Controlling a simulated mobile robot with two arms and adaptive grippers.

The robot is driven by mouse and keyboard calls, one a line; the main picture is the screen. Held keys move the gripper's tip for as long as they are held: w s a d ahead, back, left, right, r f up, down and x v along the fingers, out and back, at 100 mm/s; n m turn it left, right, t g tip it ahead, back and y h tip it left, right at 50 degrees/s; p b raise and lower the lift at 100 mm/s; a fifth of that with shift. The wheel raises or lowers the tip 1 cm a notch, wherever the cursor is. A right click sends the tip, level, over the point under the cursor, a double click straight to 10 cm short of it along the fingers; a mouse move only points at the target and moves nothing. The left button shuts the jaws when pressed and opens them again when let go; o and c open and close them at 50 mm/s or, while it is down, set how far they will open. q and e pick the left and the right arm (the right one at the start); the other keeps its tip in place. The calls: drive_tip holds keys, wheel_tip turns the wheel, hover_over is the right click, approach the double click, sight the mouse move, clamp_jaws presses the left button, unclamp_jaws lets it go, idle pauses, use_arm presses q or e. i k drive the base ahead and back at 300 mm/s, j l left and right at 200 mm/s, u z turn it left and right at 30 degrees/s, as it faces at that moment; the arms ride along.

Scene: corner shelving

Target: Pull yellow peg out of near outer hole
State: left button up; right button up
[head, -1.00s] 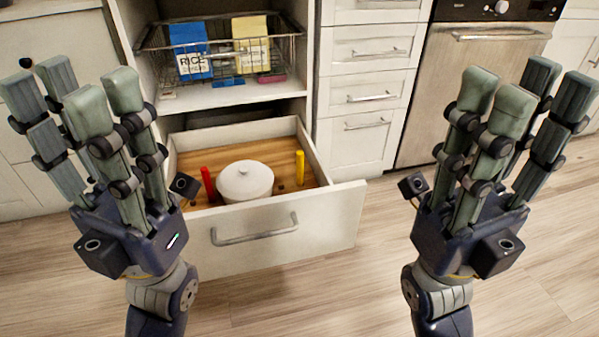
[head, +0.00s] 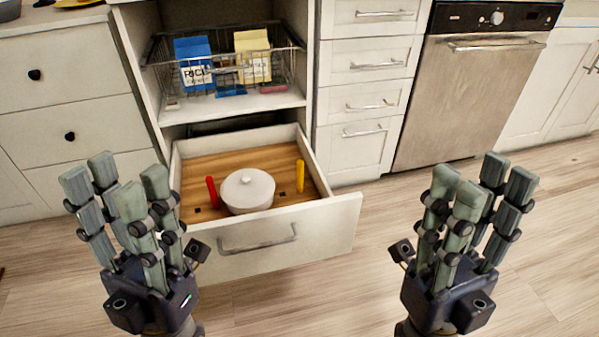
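The yellow peg (head: 300,176) stands upright at the right side of the open drawer, in its wooden bottom board (head: 225,164). A red peg (head: 211,192) stands, slightly tilted, on the left side. A white lidded pot (head: 247,191) sits between the pegs. A small dark hole (head: 197,210) shows near the red peg, and another dark spot lies near the yellow peg. My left gripper (head: 118,185) is open and empty in front of the drawer's left side. My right gripper (head: 478,190) is open and empty, to the right of the drawer and well apart from the yellow peg.
The drawer front (head: 335,226) with its handle (head: 257,238) juts toward me. Above the drawer, a wire basket (head: 275,70) on a shelf holds a blue rice bag (head: 194,62) and a yellow bag (head: 252,55). A dishwasher (head: 470,95) stands at right. The floor (head: 430,200) is clear.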

sight(301, 163)
drive_tip(key=u, duration=0.45)
drive_tip(key=i+l+u, duration=0.1)
drive_tip(key=l+u, duration=1.45)
drive_tip(key=k+l, duration=0.1)
drive_tip(key=l, duration=0.65)
drive_tip(key=k+l+u, duration=0.1)
drive_tip(key=l, duration=0.3)
drive_tip(key=k+l, duration=0.1)
drive_tip(key=l, duration=0.25)
